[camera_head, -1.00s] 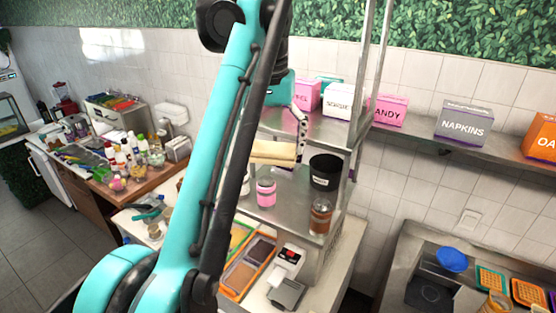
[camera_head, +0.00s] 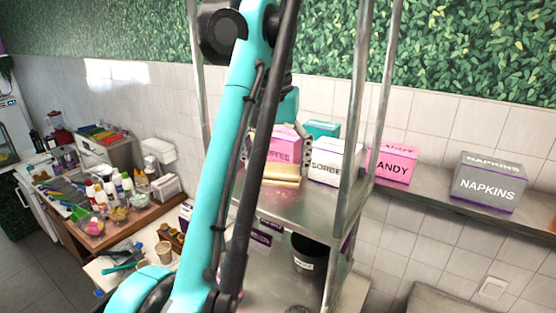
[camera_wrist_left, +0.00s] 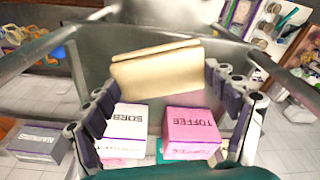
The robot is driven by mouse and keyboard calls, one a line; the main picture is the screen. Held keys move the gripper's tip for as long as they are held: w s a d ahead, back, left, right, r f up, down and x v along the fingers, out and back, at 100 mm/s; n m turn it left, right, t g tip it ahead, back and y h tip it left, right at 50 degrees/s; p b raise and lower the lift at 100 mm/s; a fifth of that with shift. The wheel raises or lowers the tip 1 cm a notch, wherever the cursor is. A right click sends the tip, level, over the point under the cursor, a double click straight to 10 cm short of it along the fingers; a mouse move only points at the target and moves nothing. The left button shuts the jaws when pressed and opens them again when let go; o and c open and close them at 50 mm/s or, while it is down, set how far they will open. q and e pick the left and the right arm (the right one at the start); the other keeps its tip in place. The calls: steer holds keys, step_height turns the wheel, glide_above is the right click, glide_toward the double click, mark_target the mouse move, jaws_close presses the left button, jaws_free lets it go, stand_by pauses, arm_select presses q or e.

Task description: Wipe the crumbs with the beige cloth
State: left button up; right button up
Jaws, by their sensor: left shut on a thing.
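The beige cloth (camera_head: 281,173) is a folded, flat piece in front of the pink TOFFEE box, at about the height of the upper steel shelf. It also shows in the left wrist view (camera_wrist_left: 157,72), spanning the space between my fingers. My left gripper (camera_wrist_left: 160,80) is shut on the cloth, with one finger at each end of it. In the head view my teal left arm hides much of this gripper. I cannot tell whether the cloth touches the shelf. No crumbs can be made out. My right gripper is not in view.
Pink TOFFEE (camera_head: 283,144), white SORBET (camera_head: 335,162) and CANDY (camera_head: 393,165) boxes and a NAPKINS box (camera_head: 487,184) stand on the shelves. Steel uprights (camera_head: 347,115) frame the rack. A black container (camera_head: 308,252) is below. A cluttered counter (camera_head: 140,222) stands at left.

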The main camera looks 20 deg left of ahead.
mark_target(276, 183)
arm_select(q)
steer(key=shift+s+f, duration=0.75)
steer(key=shift+s, duration=0.05)
steer(key=f, duration=0.1)
steer(key=w+f, duration=0.1)
steer(key=f, duration=0.1)
steer(key=shift+w+f, duration=0.2)
steer(key=shift+w, duration=0.1)
steer(key=shift+s+f, duration=0.1)
steer(key=shift+f, duration=0.05)
steer(key=shift+s, duration=0.4)
steer(key=shift+w+f, duration=0.1)
steer(key=shift+w, duration=0.2)
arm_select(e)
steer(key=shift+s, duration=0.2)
arm_select(q)
steer(key=shift+s, duration=0.2)
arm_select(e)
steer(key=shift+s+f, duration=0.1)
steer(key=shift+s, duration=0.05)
arm_select(q)
steer(key=shift+w+f+b, duration=0.15)
steer(key=shift+f+b, duration=0.15)
steer(key=shift+f, duration=0.1)
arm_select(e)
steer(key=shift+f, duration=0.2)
arm_select(q)
steer(key=shift+f, duration=0.3)
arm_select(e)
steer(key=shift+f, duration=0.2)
